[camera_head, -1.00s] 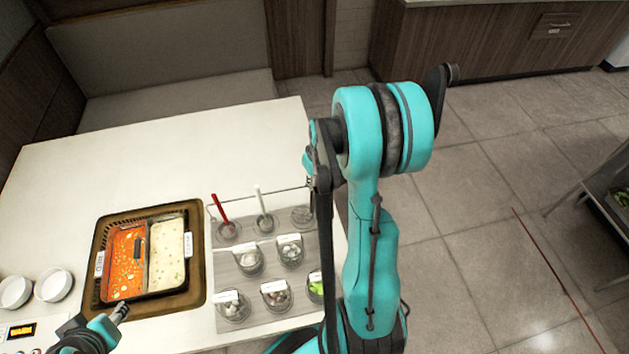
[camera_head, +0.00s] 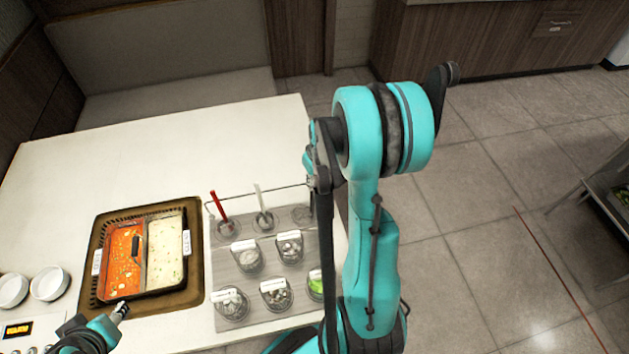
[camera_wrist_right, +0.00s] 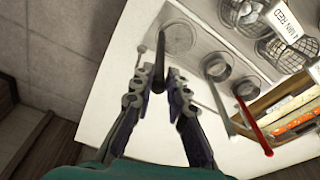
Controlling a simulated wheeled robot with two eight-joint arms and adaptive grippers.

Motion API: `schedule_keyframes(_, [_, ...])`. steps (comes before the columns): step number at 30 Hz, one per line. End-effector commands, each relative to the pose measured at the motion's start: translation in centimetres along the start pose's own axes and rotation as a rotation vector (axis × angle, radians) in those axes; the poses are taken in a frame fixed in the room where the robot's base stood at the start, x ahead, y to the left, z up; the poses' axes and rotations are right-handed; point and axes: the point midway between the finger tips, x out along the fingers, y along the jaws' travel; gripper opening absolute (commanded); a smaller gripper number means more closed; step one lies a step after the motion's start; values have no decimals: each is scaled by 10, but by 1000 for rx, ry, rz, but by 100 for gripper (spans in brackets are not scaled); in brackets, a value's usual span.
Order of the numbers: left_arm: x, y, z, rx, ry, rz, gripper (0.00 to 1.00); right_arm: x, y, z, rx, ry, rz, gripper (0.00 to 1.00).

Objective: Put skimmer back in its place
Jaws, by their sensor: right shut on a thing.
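My right gripper (camera_wrist_right: 160,80) is shut on a dark, thin rod, which I take for the skimmer's handle (camera_wrist_right: 159,42). The rod runs from the fingers toward a round well (camera_wrist_right: 180,36) on the clear tray; I cannot tell whether its lower end is inside. The skimmer's head is not clear. In the head view that well (camera_head: 302,214) is the right one of the back row, and my right gripper (camera_head: 309,162) is partly hidden by my own arm. My left gripper (camera_head: 121,310) is low at the left, by the table's front; its fingers are too small to judge.
A red-handled utensil (camera_head: 219,207) and a white-handled one (camera_head: 260,200) stand in neighbouring wells, near a thin rail. Several labelled food cups (camera_head: 247,260) fill the tray's front. A two-part soup pot (camera_head: 187,243) and white bowls (camera_head: 49,284) lie left. The back table (camera_head: 160,155) is clear.

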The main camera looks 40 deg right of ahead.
Motion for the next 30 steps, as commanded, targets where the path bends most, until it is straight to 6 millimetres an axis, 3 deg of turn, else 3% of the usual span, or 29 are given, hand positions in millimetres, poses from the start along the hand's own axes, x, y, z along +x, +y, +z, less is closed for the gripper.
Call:
schedule_keyframes(8, [1, 0, 1, 0, 0, 0, 40, 1, 0, 0, 0, -1, 0, 0])
schedule_keyframes(9, [1, 0, 1, 0, 0, 0, 40, 1, 0, 0, 0, -1, 0, 17])
schedule_keyframes(12, [1, 0, 1, 0, 0, 0, 40, 1, 0, 0, 0, -1, 0, 39])
schedule_keyframes(18, [1, 0, 1, 0, 0, 0, 40, 1, 0, 0, 0, 0, 0, 39])
schedule_keyframes(23, [1, 0, 1, 0, 0, 0, 40, 1, 0, 0, 0, 0, 0, 73])
schedule_keyframes(30, [1, 0, 1, 0, 0, 0, 40, 1, 0, 0, 0, 0, 0, 73])
